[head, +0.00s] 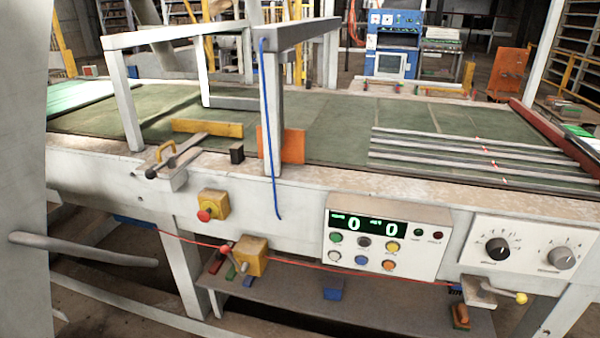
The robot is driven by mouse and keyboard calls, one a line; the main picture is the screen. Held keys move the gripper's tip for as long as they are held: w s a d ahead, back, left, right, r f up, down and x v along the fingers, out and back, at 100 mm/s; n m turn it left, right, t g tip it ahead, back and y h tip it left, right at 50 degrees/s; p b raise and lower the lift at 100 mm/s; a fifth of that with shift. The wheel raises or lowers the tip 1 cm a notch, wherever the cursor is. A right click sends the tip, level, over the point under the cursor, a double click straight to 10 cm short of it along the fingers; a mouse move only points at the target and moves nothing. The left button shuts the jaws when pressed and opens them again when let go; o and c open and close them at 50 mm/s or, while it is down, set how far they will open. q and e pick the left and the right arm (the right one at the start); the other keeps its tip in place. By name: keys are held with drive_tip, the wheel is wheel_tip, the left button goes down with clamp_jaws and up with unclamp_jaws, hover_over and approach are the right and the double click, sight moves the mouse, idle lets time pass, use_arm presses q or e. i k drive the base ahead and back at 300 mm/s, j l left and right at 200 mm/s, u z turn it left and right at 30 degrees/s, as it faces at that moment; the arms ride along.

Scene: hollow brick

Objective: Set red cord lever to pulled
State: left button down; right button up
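The red cord (340,268) runs under the front edge of the machine table, from the lower left to the right end below the dial panel. It meets a yellow box (250,256) below the table edge. A small lever with a red end (226,250) sits at the left side of this box, tilted. Its exact setting is too small to tell. At the cord's right end is a bracket (478,291) with a yellow-knobbed lever (519,298) pointing right. Neither of my grippers is in view.
A red stop button on a yellow box (211,205), a control panel (384,237) reading 0 and 0, and a dial panel (524,246) line the front. A blue cable (268,120) hangs from the frame. A low shelf (300,290) lies below. A pale post (22,170) stands left.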

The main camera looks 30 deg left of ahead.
sight(225, 249)
drive_tip(key=u, duration=1.4)
